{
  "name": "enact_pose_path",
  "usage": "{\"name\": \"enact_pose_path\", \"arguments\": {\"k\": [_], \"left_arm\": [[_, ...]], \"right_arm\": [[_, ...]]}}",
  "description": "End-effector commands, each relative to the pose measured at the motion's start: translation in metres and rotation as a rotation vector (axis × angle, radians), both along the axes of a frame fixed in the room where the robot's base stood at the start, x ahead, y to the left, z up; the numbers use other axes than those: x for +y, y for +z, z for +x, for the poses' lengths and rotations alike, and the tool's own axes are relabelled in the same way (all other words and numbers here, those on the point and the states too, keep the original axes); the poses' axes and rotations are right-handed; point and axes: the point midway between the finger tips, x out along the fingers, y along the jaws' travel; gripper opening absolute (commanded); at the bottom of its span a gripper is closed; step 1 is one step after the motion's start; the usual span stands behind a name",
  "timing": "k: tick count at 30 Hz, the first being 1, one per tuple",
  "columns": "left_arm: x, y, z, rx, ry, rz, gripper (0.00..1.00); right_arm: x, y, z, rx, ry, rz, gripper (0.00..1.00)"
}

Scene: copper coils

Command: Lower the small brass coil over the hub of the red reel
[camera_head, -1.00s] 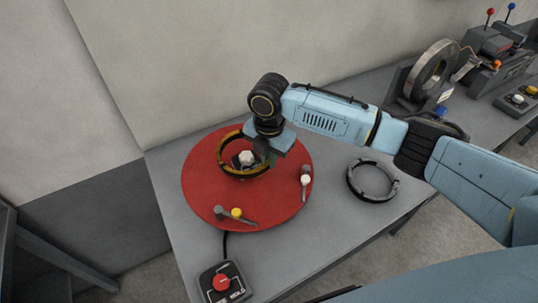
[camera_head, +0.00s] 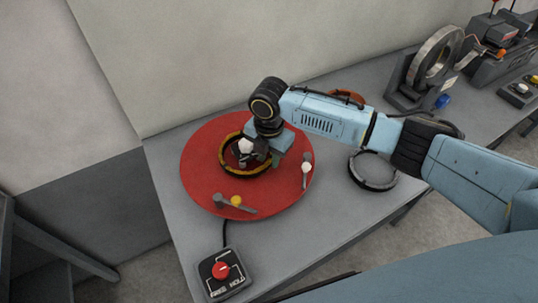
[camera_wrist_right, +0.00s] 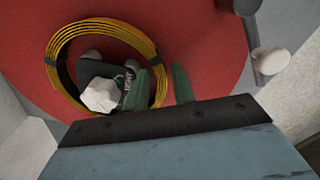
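The brass coil (camera_head: 233,172) is a yellow ring with dark bands. It lies on or very near the red reel (camera_head: 205,150), around the hub (camera_head: 246,147) with its pale hexagonal knob. The coil (camera_wrist_right: 62,42) and the knob (camera_wrist_right: 101,95) also show in the right wrist view, the knob inside the ring towards its lower side. My right gripper (camera_head: 268,157) is at the coil's right side. In the right wrist view its green fingers (camera_wrist_right: 161,82) stand apart, one inside the ring and one outside, with a small gap beside the coil's wall. My left gripper is not in view.
Two grey levers with a yellow knob (camera_head: 236,201) and a white knob (camera_head: 307,168) sit at the reel's edge. A red-button control box (camera_head: 221,272) stands in front. A grey ring (camera_head: 373,184) lies to the right. A large upright coil (camera_head: 434,55) stands farther back.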

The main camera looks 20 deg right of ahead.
Motion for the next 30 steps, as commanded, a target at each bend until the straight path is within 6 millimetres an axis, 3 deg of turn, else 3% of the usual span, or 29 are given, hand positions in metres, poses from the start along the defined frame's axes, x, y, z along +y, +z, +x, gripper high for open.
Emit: {"name": "enact_pose_path", "arguments": {"k": [14, 30], "left_arm": [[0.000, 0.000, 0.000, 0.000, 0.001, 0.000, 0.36], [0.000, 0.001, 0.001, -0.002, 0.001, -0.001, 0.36]], "right_arm": [[0.000, 0.006, 0.000, 0.001, 0.000, -0.001, 0.36], [-0.001, 0.113, -0.001, -0.002, 0.001, -0.001, 0.36]]}}
